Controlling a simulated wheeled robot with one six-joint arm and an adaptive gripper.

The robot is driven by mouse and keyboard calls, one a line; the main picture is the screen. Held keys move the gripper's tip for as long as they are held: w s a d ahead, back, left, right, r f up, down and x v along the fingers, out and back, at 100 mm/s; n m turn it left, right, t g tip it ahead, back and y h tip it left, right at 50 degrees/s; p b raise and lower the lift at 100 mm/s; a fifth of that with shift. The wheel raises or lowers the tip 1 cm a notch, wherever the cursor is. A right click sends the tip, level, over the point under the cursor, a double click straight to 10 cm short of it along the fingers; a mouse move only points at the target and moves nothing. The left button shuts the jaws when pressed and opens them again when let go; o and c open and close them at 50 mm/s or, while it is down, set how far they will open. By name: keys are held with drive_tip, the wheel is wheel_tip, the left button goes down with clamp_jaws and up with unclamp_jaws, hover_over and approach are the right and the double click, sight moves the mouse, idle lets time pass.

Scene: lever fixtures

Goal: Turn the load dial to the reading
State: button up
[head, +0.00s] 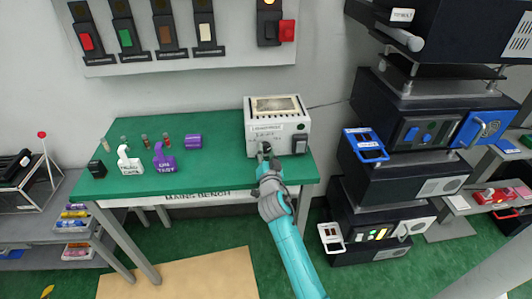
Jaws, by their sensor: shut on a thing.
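The load dial (265,147) is a small dark knob low on the front of a pale grey box. The box (278,125) stands at the right end of the green bench and has a display window on its top. Small print on its front is too small to read. My gripper (265,157) is at the knob, shut on it, and hides most of it. The dial's pointer and reading cannot be made out. A dark switch (299,144) sits right of the knob on the same face.
The green bench top (215,180) is clear in front of the box. On its left stand a white tag holder (130,163), a purple tag holder (164,161) and a purple cylinder (193,141). A stack of dark equipment (405,140) stands to the right.

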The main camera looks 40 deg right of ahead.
drive_tip(key=n, duration=0.7)
drive_tip(key=shift+n, duration=0.3)
drive_tip(key=n, duration=0.4)
drive_tip(key=shift+d, duration=0.1)
drive_tip(key=shift+n, duration=1.9)
drive_tip(key=o, duration=1.2)
drive_tip(key=shift+c, duration=0.2)
